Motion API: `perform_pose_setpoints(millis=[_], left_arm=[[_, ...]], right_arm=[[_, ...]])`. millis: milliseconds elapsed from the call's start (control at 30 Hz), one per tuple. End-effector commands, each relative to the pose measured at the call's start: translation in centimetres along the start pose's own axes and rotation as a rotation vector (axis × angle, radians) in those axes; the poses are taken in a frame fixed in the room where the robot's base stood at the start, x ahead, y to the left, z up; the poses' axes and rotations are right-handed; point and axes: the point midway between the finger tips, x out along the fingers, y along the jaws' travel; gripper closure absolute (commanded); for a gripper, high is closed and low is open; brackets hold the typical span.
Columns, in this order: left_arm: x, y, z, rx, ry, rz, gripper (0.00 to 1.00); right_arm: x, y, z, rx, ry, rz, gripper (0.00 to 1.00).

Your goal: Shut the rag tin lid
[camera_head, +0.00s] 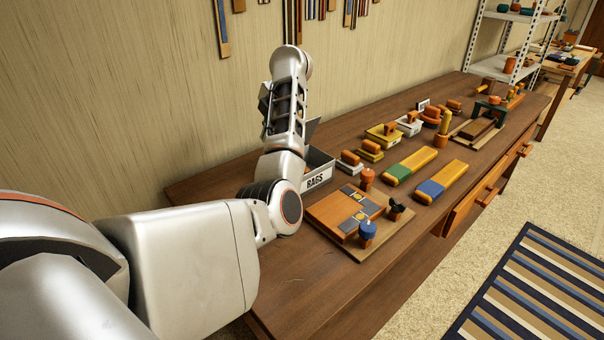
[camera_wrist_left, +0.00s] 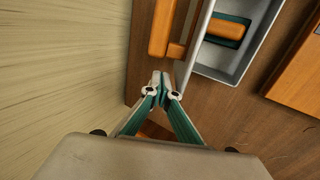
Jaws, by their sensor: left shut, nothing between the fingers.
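The grey rag tin (camera_head: 318,180), labelled RAGS, stands on the bench, partly hidden behind my left arm. Its lid (camera_head: 313,127) stands up, open, at the tin's wall side. In the left wrist view the open tin (camera_wrist_left: 223,70) holds an orange and teal item (camera_wrist_left: 226,29). The raised lid (camera_wrist_left: 197,40) appears as a narrow grey strip, with an orange wooden handle (camera_wrist_left: 160,28) on its outer side. My left gripper (camera_wrist_left: 161,86) is shut and empty, on the lid's outer side close to the handle; contact cannot be told. The head view does not show its fingertips. My right gripper is out of view.
Small trays, including a yellow one (camera_head: 383,137), and long blocks (camera_head: 441,181) stand farther along the bench. The wall (camera_head: 130,90) is close behind. The bench's near left part (camera_head: 300,285) is clear.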

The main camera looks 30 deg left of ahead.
Motion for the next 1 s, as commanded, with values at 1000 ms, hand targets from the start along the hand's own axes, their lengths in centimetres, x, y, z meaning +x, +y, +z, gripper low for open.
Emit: perform_pose_setpoints(millis=[1000], left_arm=[[0.2,-3.6,0.0,0.002,0.001,-0.009,1.0]], right_arm=[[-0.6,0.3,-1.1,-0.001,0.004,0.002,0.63]])
